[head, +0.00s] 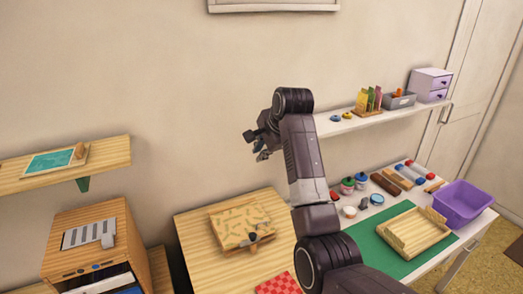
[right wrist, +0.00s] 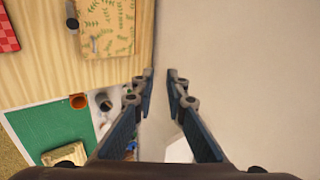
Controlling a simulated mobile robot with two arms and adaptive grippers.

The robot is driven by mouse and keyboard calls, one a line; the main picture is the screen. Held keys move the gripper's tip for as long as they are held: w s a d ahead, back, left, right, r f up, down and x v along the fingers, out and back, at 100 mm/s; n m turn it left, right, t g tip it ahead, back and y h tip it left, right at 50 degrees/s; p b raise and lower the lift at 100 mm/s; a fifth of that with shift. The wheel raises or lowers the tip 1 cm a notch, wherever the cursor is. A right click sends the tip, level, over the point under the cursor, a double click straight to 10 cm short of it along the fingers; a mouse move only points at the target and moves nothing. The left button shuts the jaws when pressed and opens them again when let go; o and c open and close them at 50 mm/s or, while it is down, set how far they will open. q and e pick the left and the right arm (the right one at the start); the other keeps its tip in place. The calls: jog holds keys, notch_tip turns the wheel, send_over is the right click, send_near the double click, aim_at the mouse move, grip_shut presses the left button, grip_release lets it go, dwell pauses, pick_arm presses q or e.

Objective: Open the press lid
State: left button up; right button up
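The press (head: 240,222) is a flat wooden block with a leaf-patterned top, on the light wood table below the arm. Its lid appears to lie flat, and a small dark and wooden knob (head: 253,238) shows at its front edge. In the right wrist view the leaf-patterned top (right wrist: 108,30) is at the upper left, partly cut off by the frame. My right gripper (head: 260,146) is high above the press, near the wall, and apart from it. In the right wrist view its fingers (right wrist: 161,78) are apart with nothing between them. My left gripper is not in view.
A red checkered cloth (head: 278,285) lies at the table's front. To the right, a white table holds a green mat (head: 372,240), a wooden tray (head: 412,232), small jars and a purple bin (head: 464,203). A wall shelf (head: 380,118) is behind; the wall is close to my gripper.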

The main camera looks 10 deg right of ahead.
jog(key=shift+v, duration=0.8)
